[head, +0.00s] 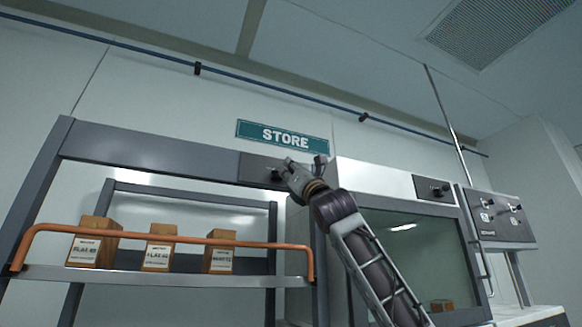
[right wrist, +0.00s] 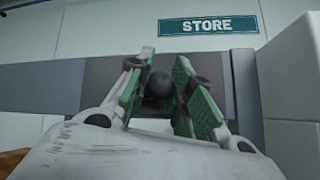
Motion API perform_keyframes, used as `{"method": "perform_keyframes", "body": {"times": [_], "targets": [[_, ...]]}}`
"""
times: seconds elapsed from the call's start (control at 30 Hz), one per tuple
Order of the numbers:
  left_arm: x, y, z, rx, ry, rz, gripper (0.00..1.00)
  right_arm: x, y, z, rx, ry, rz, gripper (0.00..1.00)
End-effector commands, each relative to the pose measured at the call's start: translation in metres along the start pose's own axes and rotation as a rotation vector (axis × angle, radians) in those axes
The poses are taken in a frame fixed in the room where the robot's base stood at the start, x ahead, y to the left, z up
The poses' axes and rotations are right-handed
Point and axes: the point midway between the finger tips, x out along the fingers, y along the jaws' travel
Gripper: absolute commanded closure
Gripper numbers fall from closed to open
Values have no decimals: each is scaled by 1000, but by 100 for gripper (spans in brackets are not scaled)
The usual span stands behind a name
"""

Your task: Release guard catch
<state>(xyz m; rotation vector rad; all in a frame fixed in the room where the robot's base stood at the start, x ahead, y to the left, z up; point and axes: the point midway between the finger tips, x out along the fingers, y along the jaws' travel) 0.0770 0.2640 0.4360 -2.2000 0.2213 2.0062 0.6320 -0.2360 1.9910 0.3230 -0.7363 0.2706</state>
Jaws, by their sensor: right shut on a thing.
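The guard catch shows as a dark round knob (right wrist: 158,84) on a dark plate (head: 256,167) at the right end of the shelf's top beam. My right gripper (head: 284,173) reaches up to it from the lower right. In the right wrist view its green-padded fingers (right wrist: 160,95) stand on both sides of the knob, shut on it. The fingers and hand hide part of the knob and plate. The orange guard rail (head: 190,239) runs across the front of the shelf below. My left gripper is not in view.
Several labelled wooden blocks (head: 161,247) stand on the shelf (head: 190,279) behind the rail. A glass-fronted cabinet (head: 345,172) stands close on the right, behind my right arm. A control box (head: 497,216) is farther right. The STORE sign (head: 283,137) hangs above.

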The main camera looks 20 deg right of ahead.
Motion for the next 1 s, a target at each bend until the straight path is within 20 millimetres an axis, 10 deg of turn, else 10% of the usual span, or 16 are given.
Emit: {"method": "perform_keyframes", "body": {"times": [0.47,0.5,0.67,1.0], "targets": [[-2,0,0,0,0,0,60,0,-2,4,7,-4,7,100],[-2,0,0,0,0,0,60,0,-2,4,7,-4,7,77],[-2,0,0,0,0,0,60,0,-2,3,7,-3,7,57],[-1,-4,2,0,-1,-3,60,0,-1,2,7,-1,7,55]]}}
